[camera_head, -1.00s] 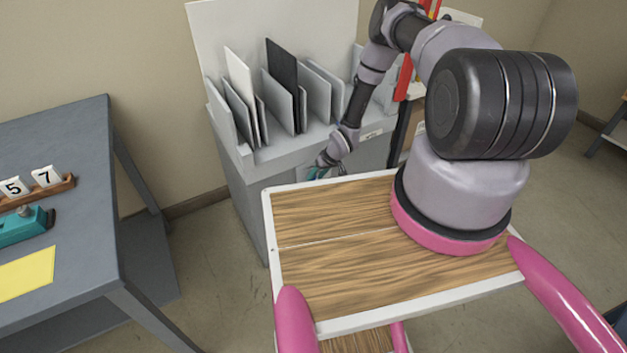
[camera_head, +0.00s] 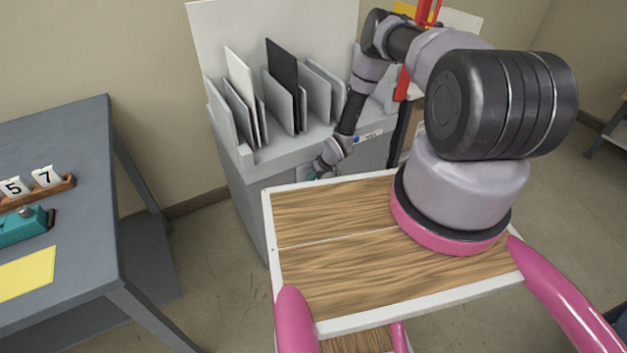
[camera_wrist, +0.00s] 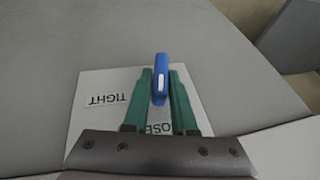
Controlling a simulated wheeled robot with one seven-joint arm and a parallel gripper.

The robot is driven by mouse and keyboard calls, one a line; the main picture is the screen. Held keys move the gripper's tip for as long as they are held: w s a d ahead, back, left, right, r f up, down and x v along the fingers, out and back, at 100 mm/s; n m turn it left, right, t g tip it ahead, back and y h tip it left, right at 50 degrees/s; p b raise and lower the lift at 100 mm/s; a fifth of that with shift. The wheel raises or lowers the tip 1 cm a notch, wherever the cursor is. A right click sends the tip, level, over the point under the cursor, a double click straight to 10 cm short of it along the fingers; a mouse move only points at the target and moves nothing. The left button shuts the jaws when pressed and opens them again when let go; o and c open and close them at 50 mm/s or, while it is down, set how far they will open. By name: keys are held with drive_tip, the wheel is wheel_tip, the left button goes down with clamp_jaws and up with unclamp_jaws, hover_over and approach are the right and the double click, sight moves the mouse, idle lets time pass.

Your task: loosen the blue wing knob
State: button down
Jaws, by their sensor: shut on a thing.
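The blue wing knob (camera_wrist: 160,72) shows in the wrist view, between the green fingertips of my gripper (camera_wrist: 160,92). The fingers are shut on its near part, and its far end sticks out beyond them. In the head view my gripper (camera_head: 316,174) is at the front of the grey cabinet (camera_head: 240,190), and the knob cannot be made out there.
Upright grey, white and black panels (camera_head: 283,85) stand in the cabinet top. A grey table (camera_head: 60,180) at left holds number tiles (camera_head: 46,176), a teal tool (camera_head: 25,226) and a yellow sheet (camera_head: 27,274). Floor shows between table and cabinet.

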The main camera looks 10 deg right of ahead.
drive_tip(key=shift+s+a+f+h, duration=0.1)
drive_tip(key=shift+s+a+h, duration=0.15)
drive_tip(key=shift+h, duration=0.15)
drive_tip(key=shift+n+h, duration=0.3)
drive_tip(key=shift+h, duration=0.3)
drive_tip(key=shift+d+t+h, duration=0.1)
drive_tip(key=shift+t+h, duration=0.2)
drive_tip(key=c, duration=0.8)
unclamp_jaws()
drive_tip(key=shift+w, duration=0.1)
